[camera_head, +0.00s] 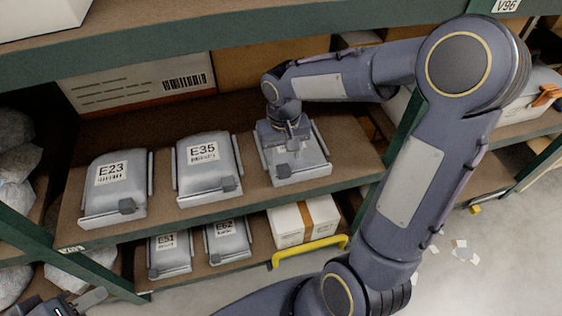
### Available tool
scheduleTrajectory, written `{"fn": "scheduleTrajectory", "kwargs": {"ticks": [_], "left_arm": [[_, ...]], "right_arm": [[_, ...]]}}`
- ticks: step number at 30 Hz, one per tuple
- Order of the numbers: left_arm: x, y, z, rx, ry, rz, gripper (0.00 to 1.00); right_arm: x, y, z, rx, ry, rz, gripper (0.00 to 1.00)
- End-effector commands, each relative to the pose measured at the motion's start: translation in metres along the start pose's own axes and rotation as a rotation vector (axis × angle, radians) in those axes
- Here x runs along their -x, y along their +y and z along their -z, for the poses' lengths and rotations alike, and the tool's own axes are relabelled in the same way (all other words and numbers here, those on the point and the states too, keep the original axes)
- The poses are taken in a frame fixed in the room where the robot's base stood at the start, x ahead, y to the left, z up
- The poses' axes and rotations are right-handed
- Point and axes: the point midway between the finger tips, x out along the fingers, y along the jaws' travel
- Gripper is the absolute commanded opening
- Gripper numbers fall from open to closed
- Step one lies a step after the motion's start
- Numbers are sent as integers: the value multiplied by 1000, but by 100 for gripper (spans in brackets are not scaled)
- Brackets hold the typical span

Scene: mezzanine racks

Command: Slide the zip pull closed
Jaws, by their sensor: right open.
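Three grey pouches sit in a row on the brown shelf: one labelled E23 (114,184), one labelled E35 (205,168), and a third (310,164) at the right. My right gripper (291,145) points down over the third pouch, behind that pull, and is open. It hides the pouch's top and any label. Whether it touches the pull cannot be told. My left gripper (85,299) is partly in view at the bottom left corner, away from the pouches.
Pouches E51 (170,255) and E62 (227,242) and a taped box (303,221) are on the lower shelf. A yellow bar (310,249) is in front. A barcoded carton (142,83) stands behind the pouches. Green shelf beams run above and below. My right arm covers the right side.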

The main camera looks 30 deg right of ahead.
Motion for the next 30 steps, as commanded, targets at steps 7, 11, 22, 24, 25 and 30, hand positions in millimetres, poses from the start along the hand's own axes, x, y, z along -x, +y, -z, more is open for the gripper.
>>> {"fn": "scheduleTrajectory", "kwargs": {"ticks": [7,11,22,24,25,30], "left_arm": [[-7,-3,-4,0,0,0,36],[-8,-4,-4,0,0,0,36],[-8,-4,-4,0,0,0,36],[-8,-4,-4,0,0,0,36],[-8,-4,-4,0,0,0,36],[-8,-4,-4,0,0,0,36]], "right_arm": [[-42,0,-1,1,-4,-1,53],[-52,0,-1,-1,-2,0,53],[-54,0,0,0,-1,0,46],[-54,0,0,0,-1,0,37],[-54,0,0,0,-1,0,33],[-54,0,0,0,0,0,11]]}}
